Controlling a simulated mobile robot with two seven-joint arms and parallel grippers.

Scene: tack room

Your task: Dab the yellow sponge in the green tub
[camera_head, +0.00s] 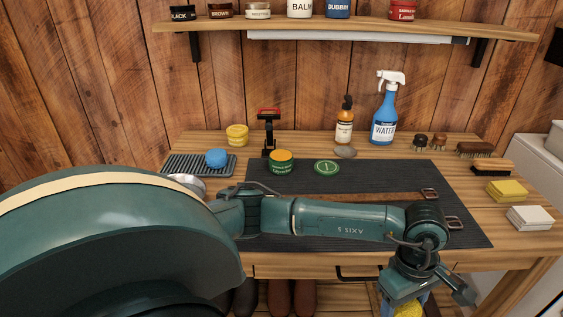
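The green tub (280,167) stands upright on the dark mat, with an amber-yellow surface at its open top. A round green lid (327,167) lies flat to its right. A round yellow thing (237,135), possibly the yellow sponge, sits at the back left of the bench; I cannot tell for sure. My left arm crosses in front of the bench, and its gripper (408,289) points down beyond the front edge, at lower right, far from the tub. Its fingertips are cut off or hidden. Some yellow (407,309) shows there, and I cannot tell whether it is held. My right gripper is out of view.
A blue sponge (217,157) lies on a black ribbed rack (183,163) at left. A stand with a red top (268,128), an amber bottle (344,127) and a blue spray bottle (385,116) line the back. Brushes, yellow cloths (507,191) and white cloths (529,217) lie at right.

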